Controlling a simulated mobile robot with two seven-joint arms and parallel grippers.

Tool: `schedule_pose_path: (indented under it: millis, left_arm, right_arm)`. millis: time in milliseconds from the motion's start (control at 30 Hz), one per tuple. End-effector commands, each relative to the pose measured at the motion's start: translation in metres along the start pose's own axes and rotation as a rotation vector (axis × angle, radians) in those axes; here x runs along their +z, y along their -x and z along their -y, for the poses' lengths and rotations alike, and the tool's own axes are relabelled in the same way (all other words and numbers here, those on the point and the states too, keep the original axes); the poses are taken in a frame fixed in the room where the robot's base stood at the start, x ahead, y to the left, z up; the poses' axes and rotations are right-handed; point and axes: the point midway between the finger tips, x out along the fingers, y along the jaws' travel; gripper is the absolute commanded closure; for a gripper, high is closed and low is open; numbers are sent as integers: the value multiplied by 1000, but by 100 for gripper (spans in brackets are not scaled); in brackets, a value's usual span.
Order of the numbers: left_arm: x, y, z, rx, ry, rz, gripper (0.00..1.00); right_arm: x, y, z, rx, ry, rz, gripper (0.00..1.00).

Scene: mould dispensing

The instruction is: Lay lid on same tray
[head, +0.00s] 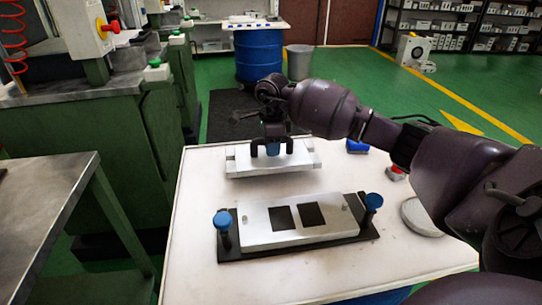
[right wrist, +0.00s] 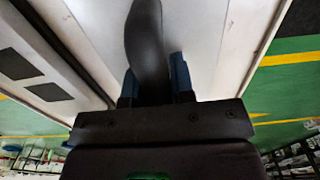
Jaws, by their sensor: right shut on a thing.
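The lid (head: 240,168) is a pale metal plate with a dark arched handle. It is at the far side of the white table, behind the tray. My right gripper (head: 272,149) comes down from above and is shut on the lid's handle. In the right wrist view the dark handle (right wrist: 147,40) stands between the blue fingertips (right wrist: 153,82). I cannot tell whether the lid touches the table. The tray (head: 260,236) is a silver plate with two dark square recesses and small pins, on a black base. Its squares also show in the right wrist view (right wrist: 68,72). My left gripper is out of view.
Blue-topped posts (head: 222,220) and (head: 374,201) stand at both ends of the black base. A round grey disc (head: 420,216), a blue item (head: 357,146) and a red-topped item (head: 396,171) are on the right. The table (head: 195,250) is clear at front left.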

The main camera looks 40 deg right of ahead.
Motion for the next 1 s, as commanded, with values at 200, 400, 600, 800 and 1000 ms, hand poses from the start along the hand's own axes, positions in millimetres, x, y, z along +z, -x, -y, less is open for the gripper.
schedule_pose_path:
  millis: [200, 400, 600, 800, 1000]
  left_arm:
    - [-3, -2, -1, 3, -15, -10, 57]
    - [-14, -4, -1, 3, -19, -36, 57]
    - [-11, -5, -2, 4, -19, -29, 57]
    - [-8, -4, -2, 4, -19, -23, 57]
    - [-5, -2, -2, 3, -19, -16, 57]
  right_arm:
    - [0, -29, 0, 1, -1, 2, 100]
    - [0, -28, 1, -4, 0, 4, 100]
    - [0, -30, 1, -3, 0, 2, 100]
    - [0, -33, 0, 0, 0, 0, 56]
    - [0, -34, 0, 1, 0, 0, 52]
